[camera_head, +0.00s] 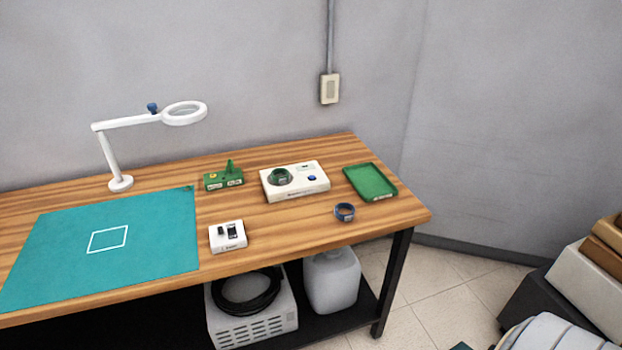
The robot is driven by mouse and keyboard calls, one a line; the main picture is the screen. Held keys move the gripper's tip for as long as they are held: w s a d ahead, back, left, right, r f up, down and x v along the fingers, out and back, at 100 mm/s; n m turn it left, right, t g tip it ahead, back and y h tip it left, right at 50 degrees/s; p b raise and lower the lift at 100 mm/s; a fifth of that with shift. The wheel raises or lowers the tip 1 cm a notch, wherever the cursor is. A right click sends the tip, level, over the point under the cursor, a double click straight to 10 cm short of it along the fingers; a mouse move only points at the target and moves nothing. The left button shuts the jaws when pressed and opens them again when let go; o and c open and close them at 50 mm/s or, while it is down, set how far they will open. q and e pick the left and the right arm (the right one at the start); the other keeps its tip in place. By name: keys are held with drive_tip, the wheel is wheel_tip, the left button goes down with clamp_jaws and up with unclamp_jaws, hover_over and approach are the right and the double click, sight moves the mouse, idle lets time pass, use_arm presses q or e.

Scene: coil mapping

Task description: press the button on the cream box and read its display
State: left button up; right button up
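The cream box (318,187) stands on the wooden table, right of the middle of the table's back part. The display is too small to read. Neither of my grippers is in view, and nothing touches the button.
A green block with a peg (223,180) and a white switch unit (228,237) are to the left. A magnifier lamp (121,184) stands behind a teal mat (150,255).

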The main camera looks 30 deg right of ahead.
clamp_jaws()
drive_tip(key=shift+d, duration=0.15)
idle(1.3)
